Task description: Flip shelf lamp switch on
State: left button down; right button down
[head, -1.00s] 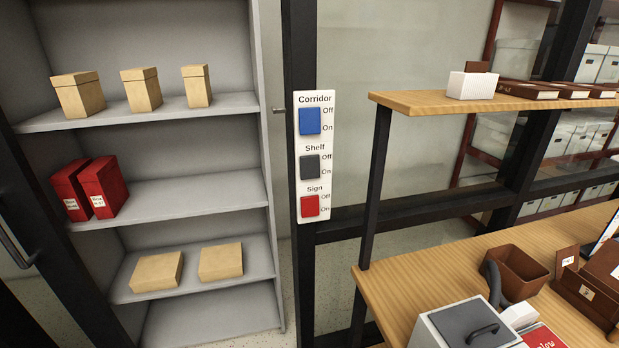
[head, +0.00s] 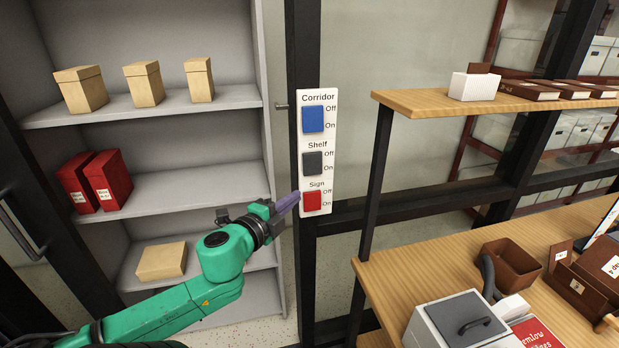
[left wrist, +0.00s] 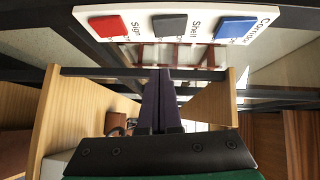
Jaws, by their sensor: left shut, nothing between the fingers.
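The white switch panel (head: 318,180) is fixed to a dark post, with labels Corridor, Shelf and Sign. The dark grey Shelf switch (head: 312,163) is in the middle, between the blue Corridor switch (head: 313,119) above and the red Sign switch (head: 312,201) below. In the left wrist view the Shelf switch (left wrist: 169,24) lies at the top, beyond the fingertips. My left gripper (head: 287,203) is shut and empty, its purple fingers just left of the Sign switch, lower than the Shelf switch. Contact with the panel cannot be told. My right gripper is out of view.
A grey cabinet (head: 190,187) with tan boxes and red boxes stands open on the left. A wooden shelf unit (head: 455,268) is close on the right, holding a grey-lidded box (head: 460,325) and a brown bin (head: 511,263). A dark crossbar runs right from the post.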

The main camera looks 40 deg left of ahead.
pick_arm(q)
send_near(317, 172)
jog(key=w+d, duration=0.2)
jog(key=w, duration=0.1)
jog(key=w+a, duration=0.2)
jog(key=shift+w+a+b, duration=0.25)
jog(key=shift+b, duration=0.1)
jog(key=shift+w+a+f, duration=0.15)
jog(key=shift+a+f, duration=0.05)
jog(key=shift+a, duration=0.1)
